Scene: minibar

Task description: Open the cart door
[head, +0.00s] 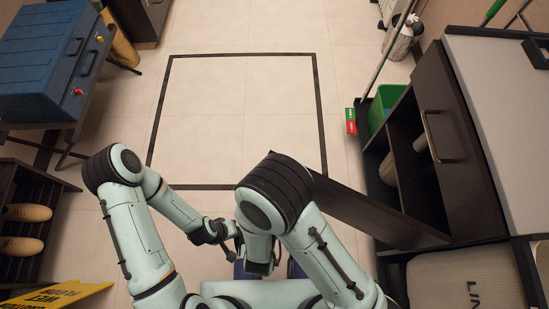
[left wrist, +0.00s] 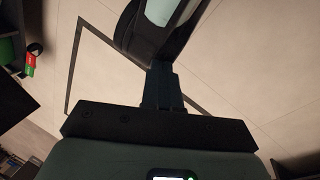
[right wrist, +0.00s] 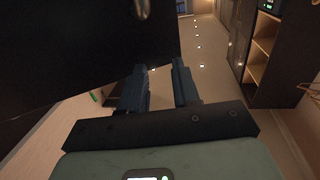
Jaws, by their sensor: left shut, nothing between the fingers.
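The cart (head: 512,115) stands at the right of the head view, with a light top and open shelf compartments. A dark panel that looks like its door (head: 372,212) stands swung out from the front, beside my right arm. In the right wrist view, a large dark panel (right wrist: 80,50) with a metal handle (right wrist: 142,8) fills the upper left, close to the fingers. My right gripper (right wrist: 161,78) is open, with a gap between its fingers; I cannot tell whether it touches the panel. My left gripper (left wrist: 160,70) is shut and empty, near my right arm.
A drawer front with a bar handle (head: 428,137) is on the cart. A green bin (head: 384,104) and poles are behind it. A blue case (head: 45,60) on a stand, a shoe rack (head: 22,235) and a yellow sign (head: 58,297) are at left. The middle floor is clear.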

